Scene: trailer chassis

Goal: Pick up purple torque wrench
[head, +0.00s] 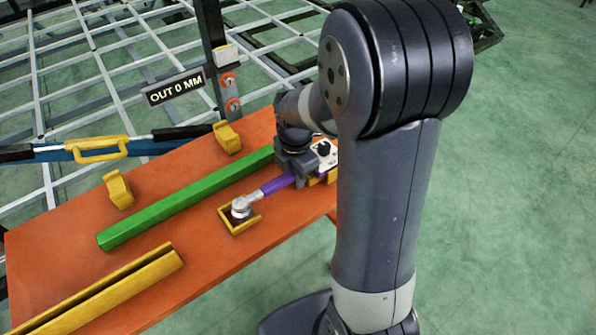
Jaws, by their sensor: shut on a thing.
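The purple torque wrench (272,187) is on the right part of the orange table. Its silver head (240,207) is at a small yellow open-sided holder (237,226). Its purple handle runs up and right to my gripper (296,176), which is shut on it. My gripper's fingertips are largely hidden by its own body, and I cannot tell whether the wrench is lifted or still resting in the holder.
The orange table (60,262) also carries a long green bar (180,202), a yellow channel (108,293) and two yellow brackets (118,190) (227,138).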

